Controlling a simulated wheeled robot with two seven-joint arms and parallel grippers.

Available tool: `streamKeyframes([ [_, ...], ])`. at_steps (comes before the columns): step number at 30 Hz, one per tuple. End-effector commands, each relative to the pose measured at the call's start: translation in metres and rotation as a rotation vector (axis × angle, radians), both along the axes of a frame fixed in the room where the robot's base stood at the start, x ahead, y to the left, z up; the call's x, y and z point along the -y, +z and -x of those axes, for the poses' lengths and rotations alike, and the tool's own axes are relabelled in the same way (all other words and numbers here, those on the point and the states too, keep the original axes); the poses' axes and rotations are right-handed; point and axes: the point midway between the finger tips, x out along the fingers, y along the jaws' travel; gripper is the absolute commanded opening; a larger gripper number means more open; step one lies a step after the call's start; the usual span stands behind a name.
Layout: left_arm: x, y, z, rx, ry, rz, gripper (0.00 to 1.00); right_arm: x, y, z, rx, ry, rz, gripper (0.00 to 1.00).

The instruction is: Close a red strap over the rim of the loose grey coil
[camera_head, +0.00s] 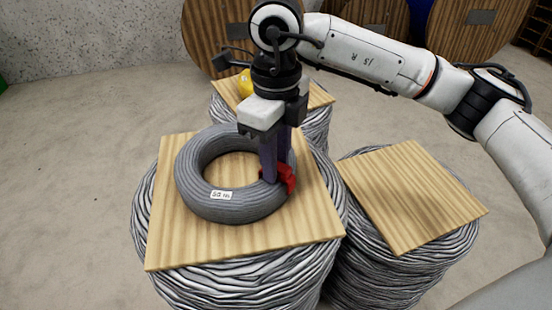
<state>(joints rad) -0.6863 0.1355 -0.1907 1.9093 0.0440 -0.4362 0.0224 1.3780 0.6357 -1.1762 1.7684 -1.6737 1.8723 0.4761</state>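The loose grey coil (225,206) lies flat on a square wooden board, with a small white label on its front rim. The red strap (287,178) is at the coil's right side, over the outer part of its rim. My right gripper (273,180) points straight down there, its dark fingers at the strap and the rim. The fingers hide part of the strap, so I cannot tell whether it is closed or whether they grip it. My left gripper is not in view.
The board (165,250) lies on a large cable coil (235,285). A second board (412,195) on another coil at right is bare. A yellow object (245,84) is on a board behind. Large wooden reels (480,50) stand at the back. The floor at left is clear.

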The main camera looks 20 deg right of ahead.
Motion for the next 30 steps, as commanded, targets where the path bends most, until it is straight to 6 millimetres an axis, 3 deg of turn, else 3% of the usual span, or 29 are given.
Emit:
streamKeyframes([
  [6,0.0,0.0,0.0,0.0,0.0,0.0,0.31,0.0,0.0,0.0,0.0,0.0,0.0,0.24],
  [10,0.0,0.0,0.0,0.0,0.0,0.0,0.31,0.0,0.0,0.0,0.0,0.0,0.0,0.46],
  [20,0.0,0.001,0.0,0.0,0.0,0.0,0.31,0.0,0.001,0.0,0.0,0.0,0.0,0.46],
  [30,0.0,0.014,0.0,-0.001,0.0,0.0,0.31,0.0,0.023,0.0,0.001,0.0,-0.001,0.46],
])
